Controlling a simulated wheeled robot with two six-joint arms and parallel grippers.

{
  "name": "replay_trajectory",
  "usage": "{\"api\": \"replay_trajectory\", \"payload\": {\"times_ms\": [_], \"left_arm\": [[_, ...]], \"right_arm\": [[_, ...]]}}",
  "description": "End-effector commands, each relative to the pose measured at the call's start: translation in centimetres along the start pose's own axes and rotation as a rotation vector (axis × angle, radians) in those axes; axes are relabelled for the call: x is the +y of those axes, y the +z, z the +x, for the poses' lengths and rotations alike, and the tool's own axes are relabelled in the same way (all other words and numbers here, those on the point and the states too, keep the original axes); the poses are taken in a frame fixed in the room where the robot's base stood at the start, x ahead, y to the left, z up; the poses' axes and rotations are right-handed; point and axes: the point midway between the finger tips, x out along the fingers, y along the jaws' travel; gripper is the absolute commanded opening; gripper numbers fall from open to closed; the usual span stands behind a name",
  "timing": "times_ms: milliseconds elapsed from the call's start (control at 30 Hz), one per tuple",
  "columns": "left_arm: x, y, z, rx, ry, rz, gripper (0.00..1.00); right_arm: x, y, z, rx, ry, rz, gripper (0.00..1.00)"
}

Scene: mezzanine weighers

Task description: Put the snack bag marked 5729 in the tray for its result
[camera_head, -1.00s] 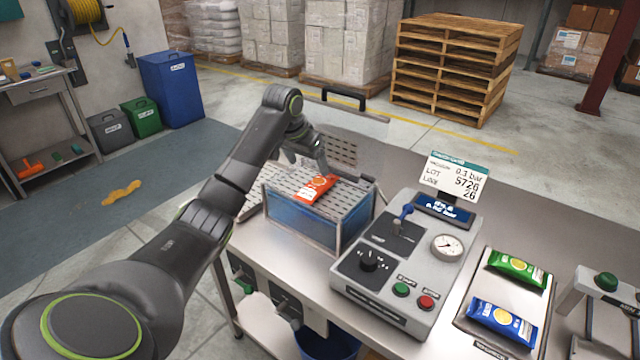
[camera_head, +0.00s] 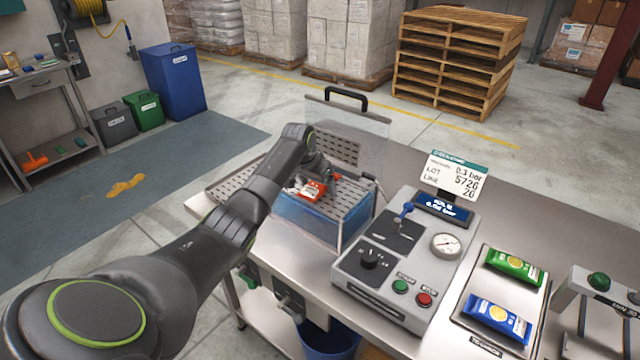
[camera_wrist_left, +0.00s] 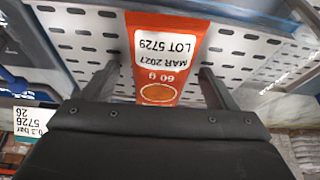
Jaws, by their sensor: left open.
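The orange-red snack bag (camera_head: 309,190) lies on the perforated plate (camera_head: 352,196) over the blue water tank (camera_head: 305,220). In the left wrist view the bag (camera_wrist_left: 168,48) reads LOT 5729, MAR 2027 and 60 g, upside down. My left gripper (camera_head: 322,178) is down at the bag and partly hides it. In the left wrist view its open fingers stand on either side of the bag, with a gap each side. A tray (camera_head: 463,322) at the right holds a green bag (camera_head: 514,267) and a blue bag (camera_head: 498,318). My right gripper is out of view.
A control box (camera_head: 385,290) with gauge, lever and buttons stands between tank and tray. Its sign (camera_head: 456,175) reads 0.3 bar, LOT 5726, LINE 26. A clear lid with a black handle (camera_head: 346,95) stands raised behind the tank. A frame (camera_head: 600,300) stands at far right.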

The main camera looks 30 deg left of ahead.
Motion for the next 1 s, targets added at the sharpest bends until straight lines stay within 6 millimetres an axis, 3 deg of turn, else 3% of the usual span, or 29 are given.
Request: {"api": "replay_trajectory", "payload": {"times_ms": [200,600,1000], "left_arm": [[-0.01,-0.02,0.01,0.001,-0.001,0.0,0.79],[-0.03,-0.04,-0.04,0.001,-0.001,0.0,0.28],[-0.11,-0.46,-0.9,0.004,-0.002,0.001,0.27]], "right_arm": [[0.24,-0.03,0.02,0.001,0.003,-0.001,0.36],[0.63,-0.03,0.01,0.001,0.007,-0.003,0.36],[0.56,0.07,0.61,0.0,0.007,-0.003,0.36]]}}
